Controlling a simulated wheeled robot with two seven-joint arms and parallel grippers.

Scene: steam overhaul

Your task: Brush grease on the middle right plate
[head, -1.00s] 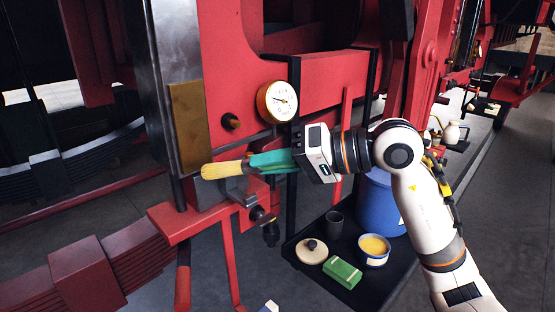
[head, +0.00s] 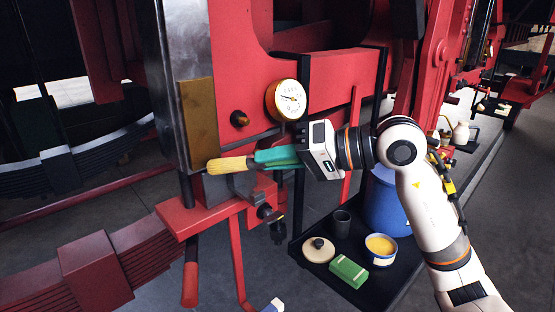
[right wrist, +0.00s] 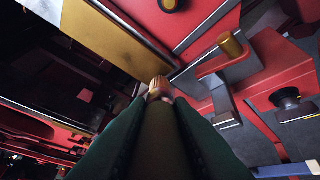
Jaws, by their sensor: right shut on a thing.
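My right gripper (head: 280,157) has green fingers shut on a brush (head: 232,165), whose pale yellow head points left. In the right wrist view the brush (right wrist: 158,88) runs between the dark fingers, its handle mostly hidden. The plate (right wrist: 120,40) also shows at upper left in the right wrist view. An open tin of yellow grease (head: 380,246) stands on the dark tray. My left gripper is not in view.
A round gauge (head: 287,100) and a dark knob (head: 239,119) sit on the red frame close to the brush. A red bracket (head: 205,213) juts out below. The black tray (head: 345,283) holds a green block (head: 348,271), a lid (head: 318,250), a dark cup (head: 342,224) and a blue drum (head: 385,200).

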